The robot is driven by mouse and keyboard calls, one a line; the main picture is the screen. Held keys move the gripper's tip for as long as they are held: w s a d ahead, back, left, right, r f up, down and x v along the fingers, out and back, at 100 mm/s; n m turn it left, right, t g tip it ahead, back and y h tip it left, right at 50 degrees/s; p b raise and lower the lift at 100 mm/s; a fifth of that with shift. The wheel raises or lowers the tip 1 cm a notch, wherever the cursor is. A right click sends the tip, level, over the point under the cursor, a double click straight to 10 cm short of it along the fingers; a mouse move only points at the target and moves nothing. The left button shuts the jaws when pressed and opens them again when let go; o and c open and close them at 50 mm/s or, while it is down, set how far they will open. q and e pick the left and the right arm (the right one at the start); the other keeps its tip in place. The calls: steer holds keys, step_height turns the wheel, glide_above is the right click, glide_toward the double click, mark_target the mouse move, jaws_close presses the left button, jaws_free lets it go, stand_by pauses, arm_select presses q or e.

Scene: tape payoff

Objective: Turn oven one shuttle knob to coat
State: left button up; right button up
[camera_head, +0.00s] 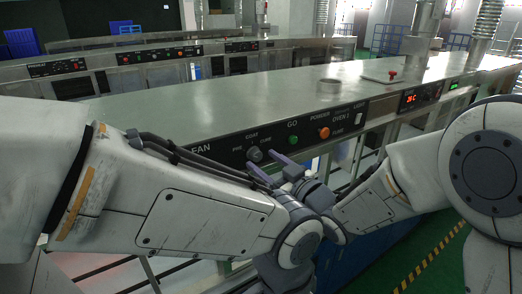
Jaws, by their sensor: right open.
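A round grey knob (254,154) sits on the black control panel (223,149) along the front edge of the steel housing. The labels PRE, COAT and CURE stand around it; its pointer direction is too small to tell. My right gripper (263,160) is open, with its two purple fingers pointing at the panel just in front of the knob, one fingertip to the lower left and one to the right. I cannot tell whether they touch it. My left arm crosses the lower left, but its gripper is not visible.
To the right of the knob are a green GO button (293,140), an orange button (324,133) and a white switch (359,119). A red display (411,98) is farther right. A red mushroom button (392,75) stands on the steel top, which is largely clear.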

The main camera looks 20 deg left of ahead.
steer(key=shift+p+x, duration=0.35)
steer(key=shift+x, duration=0.85)
jaws_close()
